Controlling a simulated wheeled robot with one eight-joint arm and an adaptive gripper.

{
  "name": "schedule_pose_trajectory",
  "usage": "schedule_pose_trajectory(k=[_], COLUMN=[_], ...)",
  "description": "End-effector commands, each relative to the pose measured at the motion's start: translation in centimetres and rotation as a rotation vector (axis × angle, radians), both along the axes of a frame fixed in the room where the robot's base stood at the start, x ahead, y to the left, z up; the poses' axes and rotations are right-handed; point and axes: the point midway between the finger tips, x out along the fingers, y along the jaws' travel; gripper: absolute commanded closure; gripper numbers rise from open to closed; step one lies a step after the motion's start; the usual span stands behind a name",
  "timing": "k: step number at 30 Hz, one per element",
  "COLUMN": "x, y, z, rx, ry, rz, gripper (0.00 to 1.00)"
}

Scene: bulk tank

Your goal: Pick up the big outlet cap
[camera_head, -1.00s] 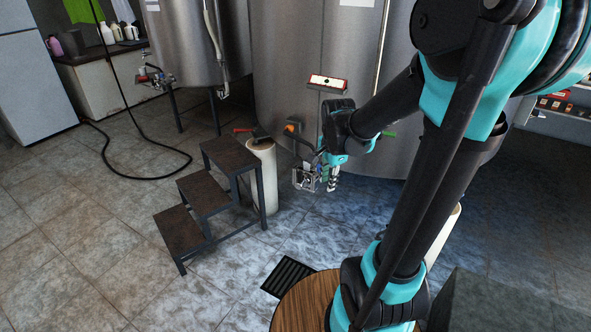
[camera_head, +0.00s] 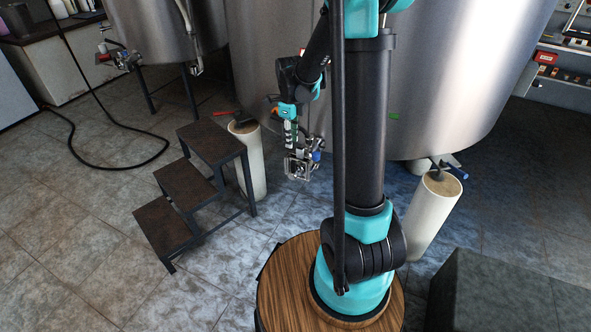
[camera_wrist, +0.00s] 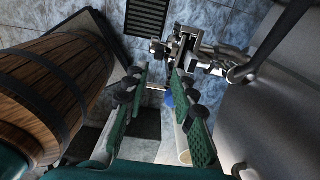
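The big tank's metal outlet fitting (camera_head: 300,168) shows low in front of the tank in the head view, with a small blue part beside it. In the wrist view the outlet fitting (camera_wrist: 190,48) lies just beyond my fingertips. I cannot tell the big outlet cap apart from the rest of this metalwork. My gripper (camera_head: 290,147) points down at the fitting in the head view and partly overlaps it. Contact with the fitting cannot be told.
The big steel tank (camera_head: 440,70) stands close behind my gripper; its wall fills the right of the wrist view. A three-step stool (camera_head: 186,187) and a pale post (camera_head: 250,165) stand to the left. Another pale post (camera_head: 432,215) stands to the right. A floor grate (camera_wrist: 147,15) lies beyond.

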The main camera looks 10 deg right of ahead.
Motion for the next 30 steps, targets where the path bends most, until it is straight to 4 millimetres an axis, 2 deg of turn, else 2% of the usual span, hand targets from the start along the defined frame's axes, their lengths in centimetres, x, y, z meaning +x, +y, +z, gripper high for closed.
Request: schedule_pose_trajectory(k=[3,9,17,24,30], x=[0.1,0.1,0.1,0.0,-0.1], y=[0.0,-0.1,-0.2,-0.5,-0.5], z=[-2.4,-5.2,-6.7,-9.9,-11.3], rx=[0.0,0.0,0.0,0.0,0.0], ry=[0.0,0.0,0.0,0.0,0.0], rz=[0.0,0.001,0.001,0.001,0.001], gripper=[0.74,0.74,0.74,0.74,0.74])
